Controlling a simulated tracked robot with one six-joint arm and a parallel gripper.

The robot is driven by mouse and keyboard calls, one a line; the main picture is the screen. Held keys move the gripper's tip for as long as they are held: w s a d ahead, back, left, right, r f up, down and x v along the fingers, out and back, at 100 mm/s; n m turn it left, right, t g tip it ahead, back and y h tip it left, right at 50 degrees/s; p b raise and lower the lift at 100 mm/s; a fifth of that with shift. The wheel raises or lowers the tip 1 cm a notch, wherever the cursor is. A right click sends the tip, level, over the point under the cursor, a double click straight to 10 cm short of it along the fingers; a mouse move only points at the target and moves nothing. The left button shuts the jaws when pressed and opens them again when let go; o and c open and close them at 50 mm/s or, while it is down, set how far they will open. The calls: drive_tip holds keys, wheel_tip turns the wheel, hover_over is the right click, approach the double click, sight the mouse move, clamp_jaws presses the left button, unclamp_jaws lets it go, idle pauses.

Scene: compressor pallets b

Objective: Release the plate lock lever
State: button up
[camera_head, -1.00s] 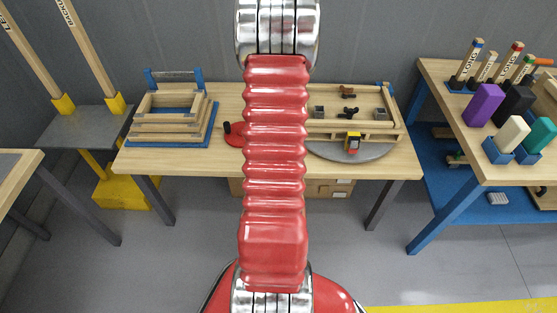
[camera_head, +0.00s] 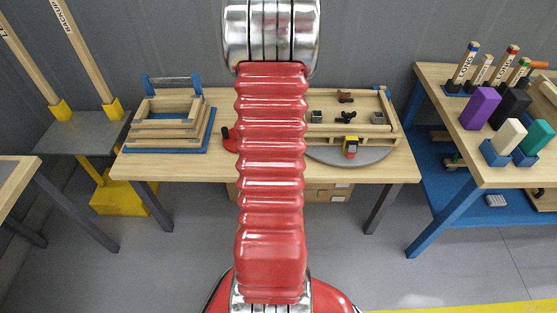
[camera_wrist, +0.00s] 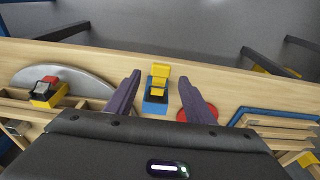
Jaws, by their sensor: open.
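My gripper (camera_wrist: 159,78) is open, with its two purple fingers apart above the table. A small yellow-and-blue fixture (camera_wrist: 156,92) shows between the fingers, with a yellow top and a blue base. It may be the plate lock lever, but I cannot tell for sure. No contact with the fingers is visible. The grey round plate (camera_wrist: 73,83) lies to its left in the wrist view and also shows in the head view (camera_head: 335,158). In the head view my arm hides my gripper and the fixture.
A yellow, red and black block (camera_head: 351,146) sits at the plate. A red disc (camera_wrist: 196,114) lies beside the right finger. Stacked wooden frames (camera_head: 166,124) stand at the table's left. A side table (camera_head: 438,78) holds tools and coloured blocks.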

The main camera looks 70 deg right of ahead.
wheel_tip(320, 180, up, 9)
drive_tip(key=a, duration=0.1)
drive_tip(key=shift+s, duration=0.4)
drive_tip(key=shift+a, duration=0.1)
idle(0.5)
drive_tip(key=w+a+r+n+t, duration=0.1)
drive_tip(key=w+a+r+n, duration=0.2)
drive_tip(key=a, duration=1.2)
drive_tip(key=w+a+r+n+t+y, duration=0.1)
drive_tip(key=w+a+r+n+t, duration=0.1)
drive_tip(key=a+r+n, duration=0.4)
drive_tip(key=w+a+r+n+t, duration=0.2)
drive_tip(key=a+r, duration=0.8)
drive_tip(key=a, duration=1.4)
drive_tip(key=shift+w+a+r+n+y, duration=0.3)
drive_tip(key=shift+w+a+n, duration=0.1)
drive_tip(key=shift+w+n, duration=0.85)
drive_tip(key=shift+c, duration=0.2)
